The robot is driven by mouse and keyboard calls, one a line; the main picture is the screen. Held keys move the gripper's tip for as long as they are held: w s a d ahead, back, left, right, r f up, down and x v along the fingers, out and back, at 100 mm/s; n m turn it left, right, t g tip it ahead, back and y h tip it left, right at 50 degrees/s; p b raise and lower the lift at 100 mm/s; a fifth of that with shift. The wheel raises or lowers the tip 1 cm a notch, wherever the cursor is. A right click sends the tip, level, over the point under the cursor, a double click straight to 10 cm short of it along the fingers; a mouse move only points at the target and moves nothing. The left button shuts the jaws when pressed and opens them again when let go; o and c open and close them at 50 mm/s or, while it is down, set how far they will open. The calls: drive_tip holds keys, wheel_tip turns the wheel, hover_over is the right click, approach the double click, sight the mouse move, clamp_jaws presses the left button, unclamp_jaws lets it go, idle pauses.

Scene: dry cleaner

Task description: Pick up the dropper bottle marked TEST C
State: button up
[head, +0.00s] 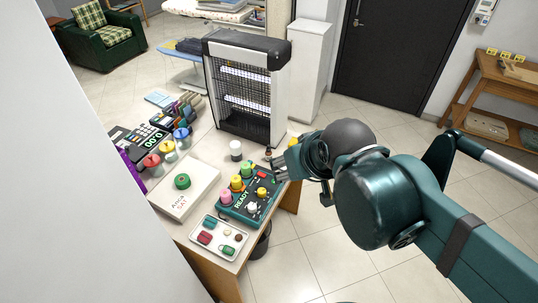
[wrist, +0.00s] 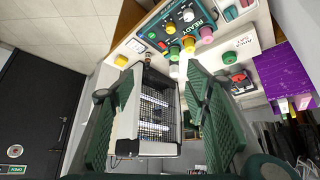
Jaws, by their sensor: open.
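A small dark bottle with an orange-brown top (head: 268,154) stands near the right edge of the table (head: 209,255), behind the READY device. It looks like a dropper bottle, but no TEST C marking is readable. My gripper (head: 281,167) is just right of and in front of it in the head view, apparently above the table edge. The wrist view shows my gripper (wrist: 160,75) with its two dark green fingers wide apart and nothing held between them.
A caged lamp unit (head: 244,85) stands tall behind the bottle. The READY device (head: 250,198) with colored knobs, a tray (head: 219,238) and a white box (head: 184,188) fill the front. Floor is clear right.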

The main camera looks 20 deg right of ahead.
drive_tip(key=c, duration=0.5)
drive_tip(key=shift+w, duration=0.1)
drive_tip(key=w+f+n+t+y+b, duration=0.1)
drive_tip(key=w+f+y+b, duration=0.15)
drive_tip(key=w+f, duration=0.55)
drive_tip(key=w+f+n+t+y+b, duration=0.1)
drive_tip(key=w+f+b, duration=0.2)
drive_tip(key=w, duration=0.9)
drive_tip(key=shift+w+d+f+n+t+y+b, duration=0.3)
drive_tip(key=shift+w+d+f+t+b, duration=0.4)
drive_tip(key=shift+w+d+f, duration=1.55)
drive_tip(key=shift+w+d+f+n+t+y+b, duration=0.1)
drive_tip(key=shift+w+d+f+n+t+b, duration=0.55)
drive_tip(key=shift+w+f, duration=1.85)
drive_tip(key=shift+w+d+f+n+t+y+b, duration=0.25)
drive_tip(key=shift+w+d+f+b, duration=1.1)
drive_tip(key=shift+f, duration=2.15)
